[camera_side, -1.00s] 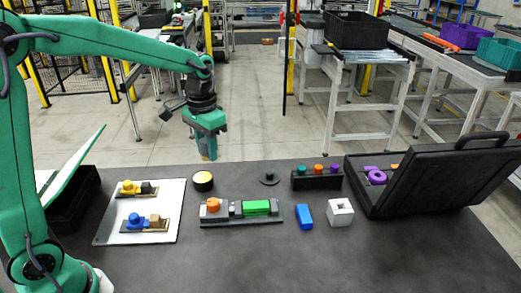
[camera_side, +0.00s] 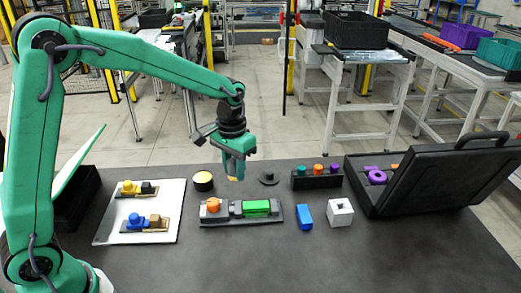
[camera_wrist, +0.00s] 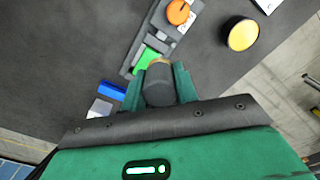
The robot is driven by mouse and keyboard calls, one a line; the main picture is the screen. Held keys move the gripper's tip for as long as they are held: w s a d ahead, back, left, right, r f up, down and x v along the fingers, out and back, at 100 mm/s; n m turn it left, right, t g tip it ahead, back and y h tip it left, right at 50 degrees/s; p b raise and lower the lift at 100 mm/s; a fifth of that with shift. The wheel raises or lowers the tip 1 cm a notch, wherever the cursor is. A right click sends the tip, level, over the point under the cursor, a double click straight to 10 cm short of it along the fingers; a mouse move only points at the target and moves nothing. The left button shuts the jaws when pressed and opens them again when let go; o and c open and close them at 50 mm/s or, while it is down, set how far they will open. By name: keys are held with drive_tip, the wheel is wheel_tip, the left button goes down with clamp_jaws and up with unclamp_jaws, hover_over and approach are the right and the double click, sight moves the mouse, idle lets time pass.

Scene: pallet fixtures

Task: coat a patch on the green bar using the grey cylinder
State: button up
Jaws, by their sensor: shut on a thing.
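My gripper (camera_side: 236,166) is shut on the grey cylinder (camera_wrist: 160,86). The cylinder has a yellow-tan tip, which shows below the fingers in the side view and at the cylinder's far end in the wrist view. The tip hangs in the air, apart from the green bar. The green bar (camera_side: 256,207) lies in a grey fixture (camera_side: 240,221) on the dark table, next to grey blocks and an orange part (camera_side: 213,205). In the wrist view the green bar (camera_wrist: 146,60) is partly hidden behind my gripper and the cylinder.
A black round pot with a yellow top (camera_side: 203,181) stands behind the fixture. A white board (camera_side: 112,222) with small fixtures lies left. A blue block (camera_side: 305,217), white cube (camera_side: 340,212), black rack (camera_side: 316,182) and open black case (camera_side: 408,195) stand right. The front table is clear.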

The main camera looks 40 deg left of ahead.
sight(242, 207)
drive_tip(key=shift+w+d+f, duration=0.15)
drive_tip(key=shift+d+f, duration=0.1)
drive_tip(key=shift+f, duration=1.2)
drive_tip(key=shift+w+d+f, duration=0.1)
drive_tip(key=shift+d+f, duration=0.15)
drive_tip(key=shift+f, duration=1.2)
drive_tip(key=shift+w+d+f, duration=0.15)
drive_tip(key=shift+d+f, duration=0.1)
drive_tip(key=shift+f, duration=1.2)
drive_tip(key=shift+w+d+f, duration=0.5)
drive_tip(key=shift+w+d, duration=0.15)
drive_tip(key=shift+w, duration=0.05)
drive_tip(key=shift+w+d, duration=1.9)
drive_tip(key=shift+d, duration=0.05)
drive_tip(key=shift+s+a, duration=2.7)
wheel_tip(242, 207, up, 8)
drive_tip(key=shift+w, duration=0.15)
